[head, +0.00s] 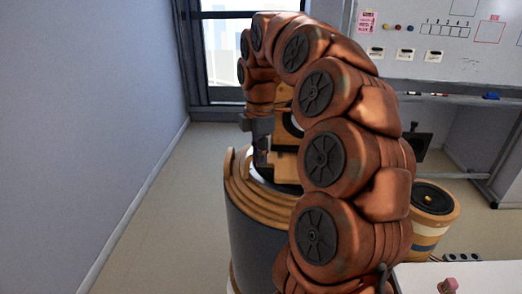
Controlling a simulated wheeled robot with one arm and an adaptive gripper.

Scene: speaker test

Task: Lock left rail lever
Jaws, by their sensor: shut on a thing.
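My gripper (262,152) is at the end of my copper-coloured arm, which arches up and over to the far side. It points down at the wooden upper part of the test stand (287,166), above its ringed round base (262,225). The gripper is small and dark here and partly covered. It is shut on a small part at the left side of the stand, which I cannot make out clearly. I cannot pick out the left rail lever or tell its position. My arm hides the right side of the stand.
A round drum-like speaker (434,200) stands at the right, behind my arm. A whiteboard (470,45) is behind. Floor is free at the left, along the wall.

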